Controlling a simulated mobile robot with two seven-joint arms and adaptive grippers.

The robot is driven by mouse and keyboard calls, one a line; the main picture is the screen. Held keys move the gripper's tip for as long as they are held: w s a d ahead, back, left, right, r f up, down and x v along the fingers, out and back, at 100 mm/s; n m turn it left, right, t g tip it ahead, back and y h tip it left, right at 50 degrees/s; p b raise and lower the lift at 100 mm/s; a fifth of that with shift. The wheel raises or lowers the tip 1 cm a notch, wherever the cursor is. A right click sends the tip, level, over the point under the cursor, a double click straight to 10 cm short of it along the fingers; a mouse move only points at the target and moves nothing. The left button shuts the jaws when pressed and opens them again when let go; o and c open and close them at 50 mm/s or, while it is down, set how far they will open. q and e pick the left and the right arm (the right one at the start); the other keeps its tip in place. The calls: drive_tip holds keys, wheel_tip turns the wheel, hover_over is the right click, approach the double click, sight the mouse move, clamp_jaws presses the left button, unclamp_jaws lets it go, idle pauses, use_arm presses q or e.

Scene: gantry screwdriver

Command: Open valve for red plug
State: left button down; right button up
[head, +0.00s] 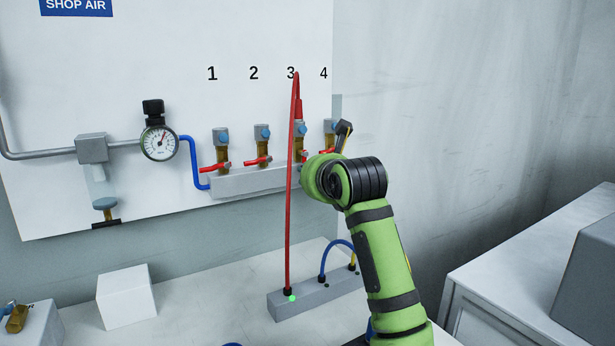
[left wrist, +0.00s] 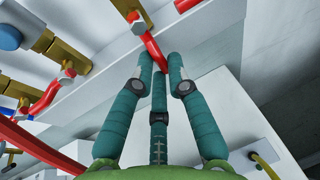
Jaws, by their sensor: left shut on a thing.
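The red plug (head: 299,109) is on top of valve 3, with the red hose (head: 290,200) running down to a grey block. The red handle of valve 1 (head: 215,167) and the red handle of valve 2 (head: 257,160) point left. The handles of valves 3 and 4 are partly hidden by my arm. In the left wrist view my left gripper (left wrist: 161,85) is shut on a red valve handle (left wrist: 152,48), its fingers on both sides. I cannot tell which valve number it belongs to. My right gripper is not in view.
The valves sit on a grey manifold (head: 245,182) on the wall panel, beside a pressure gauge (head: 160,142). Below, the grey block (head: 312,298) carries hose ends and a green light. A white cube (head: 126,297) stands on the left, with clear tabletop between.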

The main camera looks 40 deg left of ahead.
use_arm(q)
drive_tip(key=c, duration=1.2)
unclamp_jaws()
drive_tip(key=shift+w+d, duration=0.15)
drive_tip(key=shift+w, duration=0.1)
drive_tip(key=shift+s, duration=0.15)
drive_tip(key=v, duration=1.2)
drive_tip(key=shift+f, duration=0.1)
